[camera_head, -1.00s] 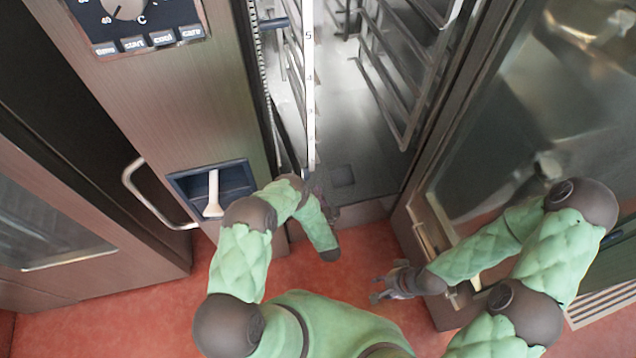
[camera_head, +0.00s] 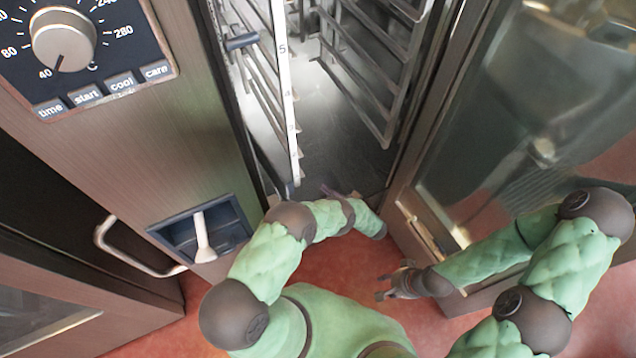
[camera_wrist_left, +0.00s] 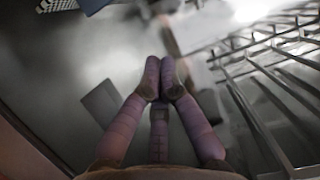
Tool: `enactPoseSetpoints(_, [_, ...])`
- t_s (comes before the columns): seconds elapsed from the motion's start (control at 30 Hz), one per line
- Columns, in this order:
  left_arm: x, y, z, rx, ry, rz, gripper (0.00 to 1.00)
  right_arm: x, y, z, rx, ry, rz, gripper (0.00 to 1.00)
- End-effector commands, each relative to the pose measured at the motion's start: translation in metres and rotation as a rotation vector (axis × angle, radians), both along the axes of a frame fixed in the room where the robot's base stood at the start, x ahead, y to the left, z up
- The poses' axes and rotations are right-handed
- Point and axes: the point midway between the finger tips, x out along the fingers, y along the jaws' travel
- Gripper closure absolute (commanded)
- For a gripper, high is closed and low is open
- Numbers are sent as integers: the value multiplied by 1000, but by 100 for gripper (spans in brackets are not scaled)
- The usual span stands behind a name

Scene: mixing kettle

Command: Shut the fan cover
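An oven cavity stands open in the head view, with a pale upright strip (camera_head: 284,85) marked with numbers on its left side. I cannot clearly make out the fan cover; this strip may be part of it or of a rack. My left gripper (camera_head: 343,193) is at the cavity's lower front, partly hidden by its own arm. In the left wrist view its fingertips (camera_wrist_left: 160,68) meet, with nothing seen between them, above a blurred metal floor. My right gripper (camera_head: 382,286) is low in front of the open door, its small fingers apart and empty.
The open glass door (camera_head: 500,130) stands at the right. Wire racks (camera_head: 365,70) line the cavity's right side. At the left are a control panel (camera_head: 85,50), a recessed handle (camera_head: 203,235) and a bar handle (camera_head: 115,245). Red floor (camera_head: 330,275) is clear between.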

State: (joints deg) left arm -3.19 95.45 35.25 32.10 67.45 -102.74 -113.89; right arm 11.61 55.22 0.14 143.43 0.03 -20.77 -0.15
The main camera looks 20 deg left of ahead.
Motion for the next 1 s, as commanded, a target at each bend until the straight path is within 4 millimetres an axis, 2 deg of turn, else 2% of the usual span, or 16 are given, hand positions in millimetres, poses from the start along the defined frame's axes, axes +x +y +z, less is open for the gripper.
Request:
enactPoseSetpoints(0.5, [31,88,-1,1,-1,2,100,0,0,-19,0,0,0,60])
enactPoseSetpoints(0.73, [10,102,0,1,1,-1,100,0,0,-18,0,0,0,60])
enactPoseSetpoints(1.0, [-1,109,0,1,0,-2,100,0,0,-19,0,0,0,60])
